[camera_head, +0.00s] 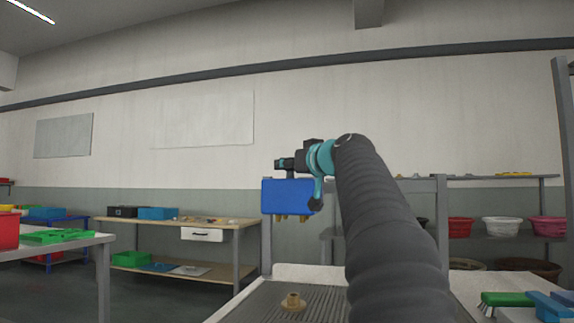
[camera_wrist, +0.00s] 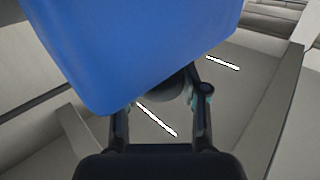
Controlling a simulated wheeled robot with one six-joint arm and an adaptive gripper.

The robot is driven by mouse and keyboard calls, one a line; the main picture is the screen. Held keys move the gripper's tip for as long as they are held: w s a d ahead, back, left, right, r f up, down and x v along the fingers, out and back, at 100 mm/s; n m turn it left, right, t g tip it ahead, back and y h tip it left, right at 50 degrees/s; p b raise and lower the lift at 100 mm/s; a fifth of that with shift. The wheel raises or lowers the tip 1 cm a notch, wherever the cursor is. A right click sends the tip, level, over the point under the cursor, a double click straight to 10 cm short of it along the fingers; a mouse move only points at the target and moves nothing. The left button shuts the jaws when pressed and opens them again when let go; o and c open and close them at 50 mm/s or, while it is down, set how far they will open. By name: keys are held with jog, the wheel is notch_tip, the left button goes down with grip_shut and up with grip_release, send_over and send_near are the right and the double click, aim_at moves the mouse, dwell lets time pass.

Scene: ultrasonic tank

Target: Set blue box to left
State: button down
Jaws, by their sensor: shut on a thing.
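A blue box (camera_head: 286,196) is held up in the air in front of the wall, above the near bench. Small brass-coloured bits show along its lower edge. My gripper (camera_head: 296,164) is at the box's upper side and shut on it. In the wrist view the blue box (camera_wrist: 150,45) fills the upper middle, just beyond my gripper's fingers (camera_wrist: 162,112). A grey rounded part shows between the fingers, partly hidden by the box. The exact contact is hidden.
A ribbed grey surface (camera_head: 325,307) lies below, with a small brass fitting (camera_head: 292,301) on it. A green brush (camera_head: 507,299) lies at right. A wooden workbench (camera_head: 237,226) stands at back left. A table (camera_head: 75,247) with green parts is farther left. Shelves with bowls stand at right.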

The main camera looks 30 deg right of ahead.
jog(key=shift+w+a+r, duration=0.1)
jog(key=shift+a, duration=0.05)
jog(key=c, duration=0.7)
grip_release()
jog(key=shift+w+a, duration=0.1)
jog(key=shift+c, duration=0.2)
jog(key=shift+o, duration=0.6)
jog(key=shift+a, duration=0.1)
jog(key=s, duration=1.2)
jog(key=shift+d, duration=0.3)
